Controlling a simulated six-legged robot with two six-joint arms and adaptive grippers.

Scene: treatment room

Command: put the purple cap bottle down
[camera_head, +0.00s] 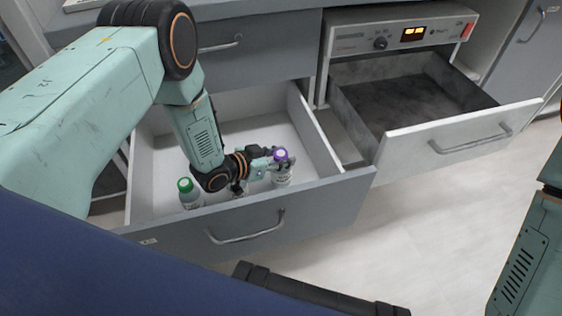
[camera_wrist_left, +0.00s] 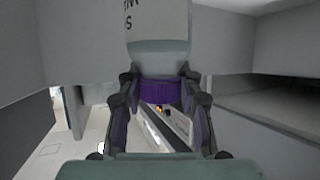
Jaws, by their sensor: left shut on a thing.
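The purple cap bottle (camera_head: 282,177) is white with a purple cap and stands upright inside the open white drawer (camera_head: 235,111), near its front wall. My left gripper (camera_head: 277,158) reaches in from the left and is shut around the purple cap. In the left wrist view the purple cap (camera_wrist_left: 159,92) sits between my two fingers (camera_wrist_left: 160,118), and the white bottle body (camera_wrist_left: 158,30) with dark letters shows beyond it. I cannot tell whether the bottle's base touches the drawer floor. My right gripper is out of view.
A green cap bottle (camera_head: 189,194) stands in the same drawer to the left. Another bottle is partly hidden beneath my left gripper. A second open drawer (camera_head: 405,95), dark inside and empty, is at the right under a control panel (camera_head: 400,36).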

